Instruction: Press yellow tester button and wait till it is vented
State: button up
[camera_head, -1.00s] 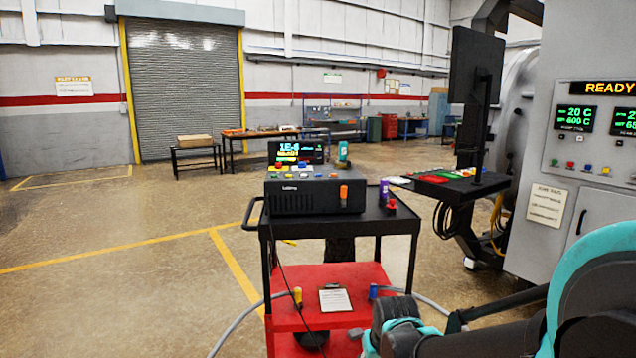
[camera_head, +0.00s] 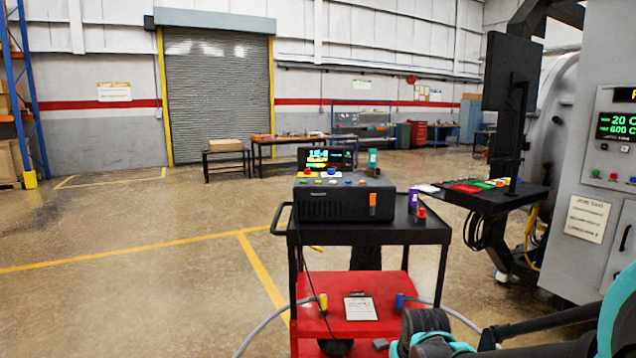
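The black tester (camera_head: 335,203) stands on the top of a black and red cart, in the middle of the head view. Its raised screen (camera_head: 328,159) is lit with large cyan digits that look like "1E-6" and yellow text below. The buttons are too small to be sure which is the yellow tester button. Nothing touches the tester's buttons. Parts of my arm show at the lower right, well apart from the tester; I cannot make out my gripper.
A monitor stand and the grey furnace cabinet (camera_head: 597,150) rise to the right. Open floor lies to the left.

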grip_shut()
dwell(1.2)
